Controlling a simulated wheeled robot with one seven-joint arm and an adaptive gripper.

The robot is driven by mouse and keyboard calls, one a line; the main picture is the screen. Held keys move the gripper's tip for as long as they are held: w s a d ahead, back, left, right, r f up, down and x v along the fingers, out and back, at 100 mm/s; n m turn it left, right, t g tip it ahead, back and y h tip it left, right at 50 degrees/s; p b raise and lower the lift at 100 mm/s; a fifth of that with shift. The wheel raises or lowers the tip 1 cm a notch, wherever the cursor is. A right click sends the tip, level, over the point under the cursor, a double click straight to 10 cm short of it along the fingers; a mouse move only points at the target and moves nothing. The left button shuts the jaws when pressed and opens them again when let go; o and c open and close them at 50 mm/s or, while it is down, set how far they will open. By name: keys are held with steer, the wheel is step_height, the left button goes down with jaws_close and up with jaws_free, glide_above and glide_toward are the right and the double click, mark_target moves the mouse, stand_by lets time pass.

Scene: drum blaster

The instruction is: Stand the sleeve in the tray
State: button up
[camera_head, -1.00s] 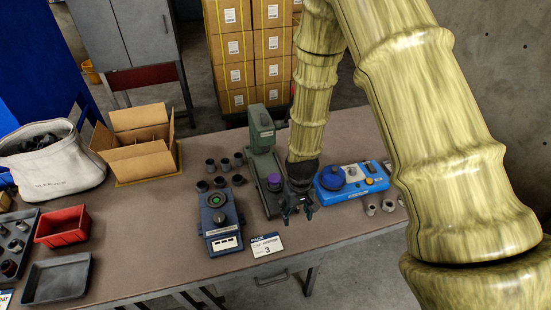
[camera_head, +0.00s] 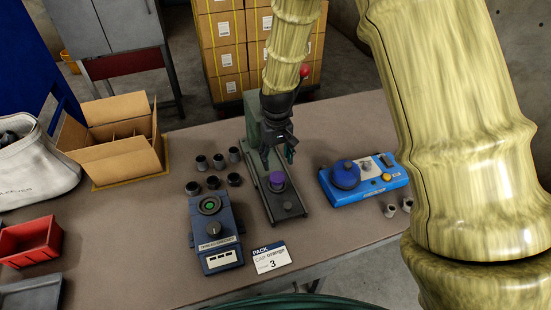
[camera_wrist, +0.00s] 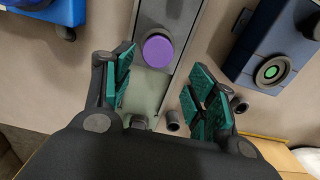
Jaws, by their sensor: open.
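My gripper (camera_head: 278,152) is open, over the green press (camera_head: 290,209), behind a purple-topped round piece (camera_head: 277,180) on its bed. In the wrist view its teal-padded fingers (camera_wrist: 162,95) are apart, with nothing held. The purple top (camera_wrist: 158,50) lies just beyond the fingertips. Several dark grey sleeves (camera_head: 219,161) stand left of the press; one sleeve (camera_wrist: 173,120) shows beside the right finger in the wrist view. I cannot tell which sleeve is meant. A grey tray (camera_head: 33,295) is cut off at the lower left; its inside is mostly out of view.
A blue device with a green button (camera_head: 211,205) stands left of the press, and a light-blue device with a dome (camera_head: 345,174) stands right. A red bin (camera_head: 30,241) and a cardboard box (camera_head: 115,150) are left.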

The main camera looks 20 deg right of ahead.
mark_target(278, 176)
steer(key=shift+w+f, duration=0.25)
steer(key=shift+f, duration=0.15)
steer(key=shift+s+d+f+b, duration=0.15)
steer(key=shift+s+b, duration=0.1)
steer(key=shift+b, duration=0.15)
step_height(278, 176, down, 2)
steer(key=shift+w+d+f+b, duration=0.1)
steer(key=shift+w+b, duration=0.05)
steer(key=shift+b, duration=0.65)
steer(key=shift+f+b, duration=2)
steer(key=shift+f, duration=0.6)
steer(key=shift+c, duration=0.2)
steer(key=c, duration=0.9)
steer(key=shift+r, duration=0.1)
